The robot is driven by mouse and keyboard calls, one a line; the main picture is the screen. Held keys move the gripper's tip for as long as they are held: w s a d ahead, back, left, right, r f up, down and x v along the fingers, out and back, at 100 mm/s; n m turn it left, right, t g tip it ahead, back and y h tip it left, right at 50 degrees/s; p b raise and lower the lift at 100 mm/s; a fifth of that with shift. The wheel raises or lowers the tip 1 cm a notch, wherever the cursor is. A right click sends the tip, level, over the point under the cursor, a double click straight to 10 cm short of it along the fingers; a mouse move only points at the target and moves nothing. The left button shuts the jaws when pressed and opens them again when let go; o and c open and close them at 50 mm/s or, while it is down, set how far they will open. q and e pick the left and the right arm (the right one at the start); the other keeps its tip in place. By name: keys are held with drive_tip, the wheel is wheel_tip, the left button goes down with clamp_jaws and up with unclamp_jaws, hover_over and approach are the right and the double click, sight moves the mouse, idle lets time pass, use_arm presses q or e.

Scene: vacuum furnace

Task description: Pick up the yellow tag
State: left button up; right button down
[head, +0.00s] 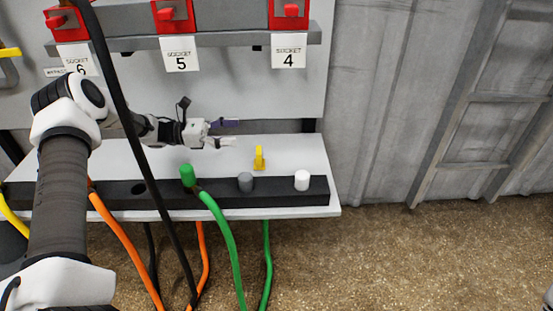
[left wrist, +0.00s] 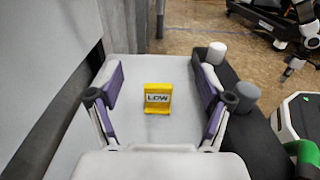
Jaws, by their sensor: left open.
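The yellow tag (head: 259,158) stands upright on the white shelf (head: 305,150), behind the dark strip of plugs. In the left wrist view the tag (left wrist: 158,98) shows its face with the word LOW, centred between my fingers. My left gripper (head: 232,132) is open and empty, to the left of the tag in the head view. In the left wrist view its purple-padded fingers (left wrist: 160,108) spread on both sides of the tag, which lies farther ahead, apart from them. My right gripper is not in view.
A dark strip (head: 275,192) along the shelf front holds a green plug (head: 187,175), a grey plug (head: 245,181) and a white plug (head: 302,180). Green, orange and black cables hang in front. Red sockets (head: 290,12) sit above on the panel. The shelf right of the tag is clear.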

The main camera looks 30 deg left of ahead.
use_arm(q)
drive_tip(key=b, duration=0.4)
approach(259, 150)
drive_tip(key=shift+w+d+f, duration=0.2)
drive_tip(key=shift+w+d, duration=0.15)
drive_tip(key=shift+d, duration=0.15)
drive_tip(key=shift+w+d+f, duration=0.25)
drive_tip(key=shift+w+d, duration=0.05)
drive_tip(key=shift+d, duration=0.25)
drive_tip(key=shift+w+d+f, duration=0.1)
drive_tip(key=shift+d+f, duration=0.1)
drive_tip(key=shift+f, duration=0.1)
drive_tip(key=b+x, duration=0.2)
drive_tip(key=x, duration=0.4)
drive_tip(key=shift+w+d+r, duration=0.2)
drive_tip(key=shift+d, duration=0.05)
drive_tip(key=shift+w+d+r, duration=0.1)
drive_tip(key=shift+w+d, duration=0.05)
drive_tip(key=shift+d, duration=0.05)
drive_tip(key=shift+r, duration=0.1)
drive_tip(key=c, duration=1.1)
drive_tip(key=shift+c, duration=0.2)
